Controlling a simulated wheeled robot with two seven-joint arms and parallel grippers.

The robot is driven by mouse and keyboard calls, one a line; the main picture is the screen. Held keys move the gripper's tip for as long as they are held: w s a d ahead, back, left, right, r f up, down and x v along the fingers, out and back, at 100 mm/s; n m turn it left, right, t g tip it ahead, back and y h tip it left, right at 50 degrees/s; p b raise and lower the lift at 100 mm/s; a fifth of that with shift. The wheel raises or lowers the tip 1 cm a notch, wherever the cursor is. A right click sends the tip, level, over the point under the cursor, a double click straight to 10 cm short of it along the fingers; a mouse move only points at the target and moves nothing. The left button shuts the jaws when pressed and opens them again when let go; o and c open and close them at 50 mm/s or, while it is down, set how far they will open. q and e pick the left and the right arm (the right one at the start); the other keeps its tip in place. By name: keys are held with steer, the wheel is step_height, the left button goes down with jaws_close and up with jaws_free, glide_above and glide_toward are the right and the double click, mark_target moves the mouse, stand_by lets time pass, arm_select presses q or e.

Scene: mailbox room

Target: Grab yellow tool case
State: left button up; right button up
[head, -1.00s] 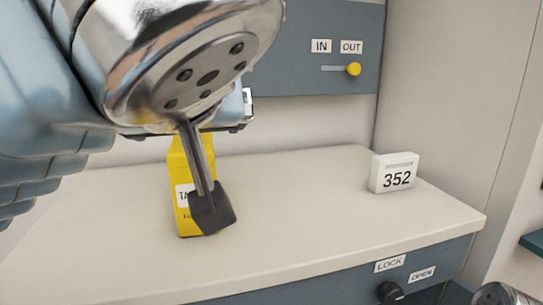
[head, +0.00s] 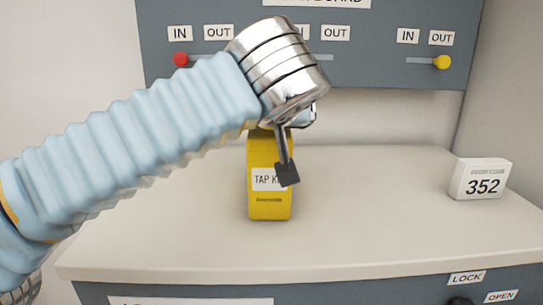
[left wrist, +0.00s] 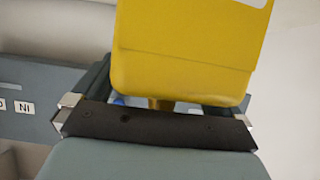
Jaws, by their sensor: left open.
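The yellow tool case (head: 268,208) stands upright on the pale counter, with a white label reading "TAP K…" partly covered by a gripper finger. My left gripper (head: 272,172) reaches down over it from the left. One dark fingertip shows in front of the case's right side; the other finger is hidden. In the left wrist view the yellow case (left wrist: 185,55) fills the space beyond the dark gripper bar, between the two sides of the open jaws. I cannot tell whether a finger touches it. My right gripper is not in view.
The pale countertop (head: 385,225) is clear around the case. A white "352" block (head: 481,179) stands at the right. Behind is a grey board (head: 400,80) with IN/OUT labels, a red knob (head: 181,59) and a yellow knob (head: 442,62). A LOCK/OPEN dial is at front right.

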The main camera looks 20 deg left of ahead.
arm_select(q)
steer(key=shift+r, duration=0.1)
jaws_close()
stand_by(0.6)
